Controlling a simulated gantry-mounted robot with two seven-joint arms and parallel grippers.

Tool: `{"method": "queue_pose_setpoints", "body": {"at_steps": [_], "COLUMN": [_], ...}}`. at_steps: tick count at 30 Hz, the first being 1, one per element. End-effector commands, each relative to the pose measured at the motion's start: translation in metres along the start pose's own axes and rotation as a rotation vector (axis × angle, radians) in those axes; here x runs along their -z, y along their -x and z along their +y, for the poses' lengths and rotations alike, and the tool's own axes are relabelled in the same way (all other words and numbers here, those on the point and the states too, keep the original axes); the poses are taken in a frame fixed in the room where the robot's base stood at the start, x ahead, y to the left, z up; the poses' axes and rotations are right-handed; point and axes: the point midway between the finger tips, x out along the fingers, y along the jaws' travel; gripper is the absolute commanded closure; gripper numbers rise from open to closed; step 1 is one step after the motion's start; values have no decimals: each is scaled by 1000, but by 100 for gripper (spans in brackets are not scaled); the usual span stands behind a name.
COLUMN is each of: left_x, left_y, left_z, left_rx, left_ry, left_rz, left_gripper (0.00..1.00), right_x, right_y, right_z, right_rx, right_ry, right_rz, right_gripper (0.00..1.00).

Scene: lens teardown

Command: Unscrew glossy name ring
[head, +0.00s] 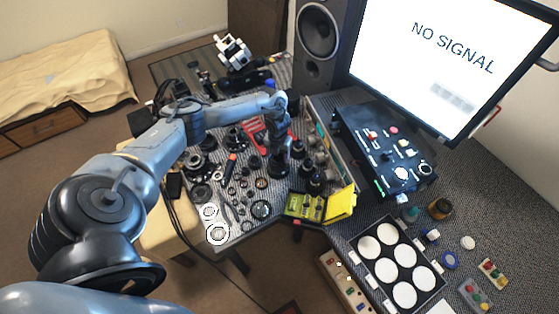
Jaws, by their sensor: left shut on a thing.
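My left arm reaches in from the left, and my left gripper (278,148) points down over the work table. It is shut at the top of a dark lens body (278,168) that stands upright on the patterned mat. The glossy name ring is too small to make out; the gripper covers the top of the lens. My right gripper is not in view.
Several dark lens rings and glass parts lie left of the lens, with a white-rimmed ring (217,233) at the front edge. A yellow-lidded case (340,203) lies open to the right. A control box (385,150), a monitor (445,50) and a speaker (317,30) stand behind.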

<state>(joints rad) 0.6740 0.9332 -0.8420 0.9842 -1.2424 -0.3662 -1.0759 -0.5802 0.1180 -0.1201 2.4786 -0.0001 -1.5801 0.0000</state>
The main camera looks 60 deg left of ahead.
Motion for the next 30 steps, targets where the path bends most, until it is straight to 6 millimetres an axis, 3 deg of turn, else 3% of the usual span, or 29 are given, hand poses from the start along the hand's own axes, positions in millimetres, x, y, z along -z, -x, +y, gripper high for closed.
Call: {"method": "queue_pose_setpoints", "body": {"at_steps": [23, 30], "left_x": [0, 0], "left_y": [21, 37], "left_z": [0, 0], "left_rx": [0, 0], "left_ry": [-2, -2], "left_rz": [0, 0], "left_gripper": [87, 87], "right_x": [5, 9], "right_y": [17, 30], "right_z": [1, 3], "right_rx": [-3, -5], "right_ry": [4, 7], "right_rz": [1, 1], "right_gripper": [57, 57]}}
